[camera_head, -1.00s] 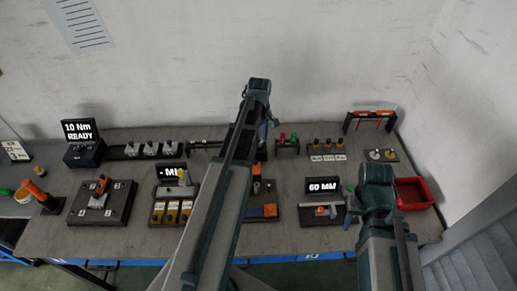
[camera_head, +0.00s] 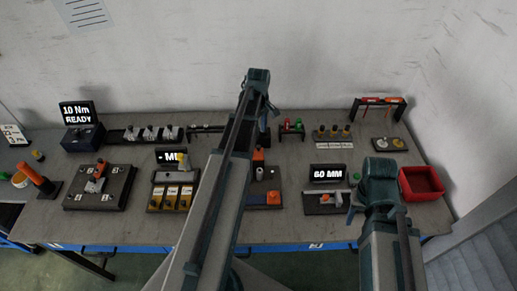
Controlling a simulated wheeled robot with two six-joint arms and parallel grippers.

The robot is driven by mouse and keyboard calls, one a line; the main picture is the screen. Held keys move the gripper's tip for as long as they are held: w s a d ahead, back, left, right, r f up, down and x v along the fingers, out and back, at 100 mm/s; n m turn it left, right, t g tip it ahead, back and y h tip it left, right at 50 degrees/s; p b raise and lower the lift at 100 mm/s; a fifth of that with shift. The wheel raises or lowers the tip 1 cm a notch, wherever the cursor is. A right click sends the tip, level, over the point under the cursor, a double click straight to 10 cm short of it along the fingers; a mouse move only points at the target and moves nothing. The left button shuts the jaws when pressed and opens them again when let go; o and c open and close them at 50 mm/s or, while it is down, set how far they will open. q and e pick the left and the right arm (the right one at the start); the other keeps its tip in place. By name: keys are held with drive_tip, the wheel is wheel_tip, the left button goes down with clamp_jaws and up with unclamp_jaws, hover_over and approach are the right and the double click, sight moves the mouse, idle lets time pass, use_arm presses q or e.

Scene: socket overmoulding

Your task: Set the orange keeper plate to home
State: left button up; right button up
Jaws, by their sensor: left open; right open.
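An orange plate-like block (camera_head: 273,198) sits at the front of a dark fixture (camera_head: 262,206) in the middle of the bench, right of my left forearm. I take it for the keeper plate, but cannot be sure. An upright orange piece (camera_head: 258,157) stands behind it, and the forearm hides the fixture's left part. My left gripper (camera_head: 267,108) hangs from the wrist above the back of the bench, small and partly hidden; it is open and holds nothing visible. My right gripper (camera_head: 352,212) is mostly hidden by its own arm, near the 60 MM station, and is open.
A 60 MM display (camera_head: 328,173) stands behind a small fixture. A red bin (camera_head: 421,183) is at right.

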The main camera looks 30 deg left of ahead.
sight(258, 146)
use_arm(q)
wheel_tip(258, 146, down, 8)
drive_tip(key=b, duration=0.6)
drive_tip(key=shift+b, duration=0.4)
drive_tip(key=shift+r, duration=0.1)
drive_tip(key=shift+c, duration=0.2)
clamp_jaws()
drive_tip(key=shift+s, duration=0.1)
idle(0.4)
